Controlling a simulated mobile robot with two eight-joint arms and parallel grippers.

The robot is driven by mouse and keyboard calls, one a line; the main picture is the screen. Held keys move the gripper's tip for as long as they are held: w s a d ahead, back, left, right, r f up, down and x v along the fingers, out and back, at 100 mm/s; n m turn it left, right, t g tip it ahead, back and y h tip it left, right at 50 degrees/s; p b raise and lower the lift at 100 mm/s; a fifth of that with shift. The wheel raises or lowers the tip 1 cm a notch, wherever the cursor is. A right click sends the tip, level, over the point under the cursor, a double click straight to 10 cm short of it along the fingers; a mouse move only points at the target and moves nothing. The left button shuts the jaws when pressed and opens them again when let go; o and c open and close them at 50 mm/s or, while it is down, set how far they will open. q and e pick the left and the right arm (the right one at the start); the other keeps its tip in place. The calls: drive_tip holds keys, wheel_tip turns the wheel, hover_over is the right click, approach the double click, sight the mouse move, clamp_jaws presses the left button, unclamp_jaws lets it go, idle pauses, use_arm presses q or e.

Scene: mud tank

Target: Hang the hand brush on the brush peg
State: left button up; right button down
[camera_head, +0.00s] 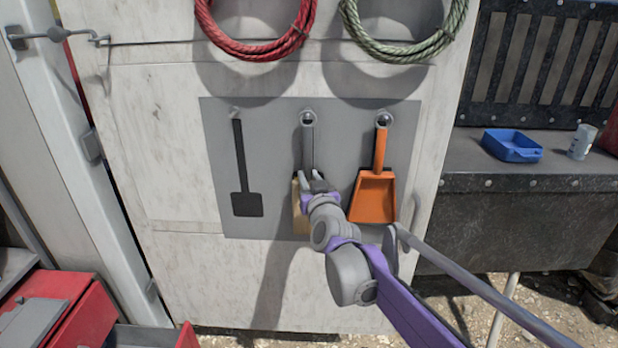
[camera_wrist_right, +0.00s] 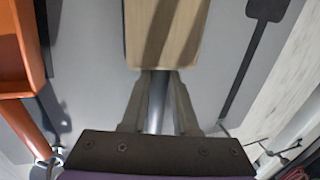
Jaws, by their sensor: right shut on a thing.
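The hand brush has a grey handle (camera_head: 308,145) and a tan block head (camera_head: 300,208). It is upright, head down, in front of the middle of the grey panel. The ring at its handle top is at the middle peg (camera_head: 307,117); I cannot tell whether it is around the peg or just in front. My right gripper (camera_head: 316,181) is shut on the lower handle, hiding part of the head. In the right wrist view the gripper (camera_wrist_right: 158,90) holds the handle (camera_wrist_right: 157,100) just below the tan head (camera_wrist_right: 163,35). My left gripper is not in view.
An orange dustpan (camera_head: 374,197) hangs close on the right. A dark tool shape (camera_head: 246,203) is on the panel at left, under a small peg (camera_head: 235,113). Red (camera_head: 256,50) and green (camera_head: 404,50) hose coils hang above. A blue tray (camera_head: 512,146) is on the right ledge.

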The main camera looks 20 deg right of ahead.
idle(0.4)
drive_tip(key=c, duration=0.6)
unclamp_jaws()
drive_tip(key=shift+s, duration=0.5)
drive_tip(key=s+b, duration=0.2)
drive_tip(key=s, duration=0.8)
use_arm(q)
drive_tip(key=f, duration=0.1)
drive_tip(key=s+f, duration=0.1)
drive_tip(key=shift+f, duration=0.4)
use_arm(e)
drive_tip(key=s+f+g+y, duration=0.1)
drive_tip(key=s+f+g, duration=1.1)
drive_tip(key=s+f, duration=1.5)
wheel_tip(320, 180, down, 2)
drive_tip(key=shift+s+a+f+n, duration=0.25)
drive_tip(key=shift+s+a+n, duration=0.05)
drive_tip(key=shift+s+a, duration=0.1)
